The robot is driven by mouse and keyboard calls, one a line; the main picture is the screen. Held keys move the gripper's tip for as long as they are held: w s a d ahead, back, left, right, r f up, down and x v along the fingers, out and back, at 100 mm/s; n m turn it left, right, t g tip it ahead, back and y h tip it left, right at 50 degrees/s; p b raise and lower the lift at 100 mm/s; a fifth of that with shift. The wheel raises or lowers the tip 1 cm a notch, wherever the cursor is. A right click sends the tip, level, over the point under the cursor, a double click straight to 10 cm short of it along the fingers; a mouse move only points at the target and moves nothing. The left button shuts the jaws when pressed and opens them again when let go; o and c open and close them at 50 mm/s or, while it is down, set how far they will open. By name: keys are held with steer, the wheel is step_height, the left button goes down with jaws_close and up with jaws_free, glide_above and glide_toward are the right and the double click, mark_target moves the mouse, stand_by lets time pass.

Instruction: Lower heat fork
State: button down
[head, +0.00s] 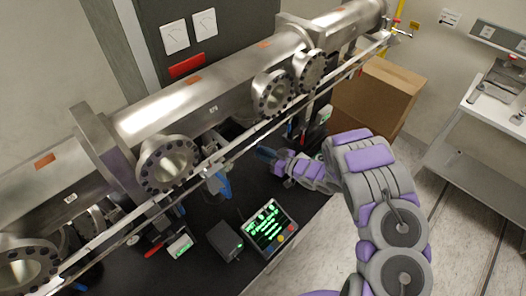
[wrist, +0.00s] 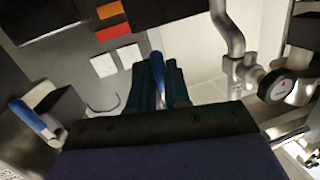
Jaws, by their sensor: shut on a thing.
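My gripper (head: 268,154) reaches in under the long metal vacuum pipe, above the dark bench top. In the wrist view my gripper (wrist: 159,82) has its dark fingers shut on a slim blue handle (wrist: 157,66), which stands up between them. I cannot tell for sure that this handle belongs to the heat fork; whatever it joins is hidden by the fingers. A second blue handle (head: 222,185) shows under the pipe to the left of my gripper. A blue lever (wrist: 32,114) also shows at the left of the wrist view, on a dark block.
The steel pipe (head: 215,85) with round flanges and a thin rail (head: 240,145) runs diagonally above the bench. A control box with a green display (head: 268,229) stands on the bench (head: 205,215). A cardboard box (head: 375,95) is behind my arm.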

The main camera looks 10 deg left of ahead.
steer(key=shift+s+f, duration=0.25)
steer(key=shift+f, duration=0.05)
steer(key=c, duration=1.5)
jaws_free()
steer(key=o, duration=0.4)
steer(key=shift+r, duration=0.25)
steer(key=b+v, duration=0.3)
steer(key=v, duration=1.4)
steer(key=shift+d+f, duration=0.15)
steer(key=shift+f, duration=0.05)
steer(key=shift+w, duration=0.1)
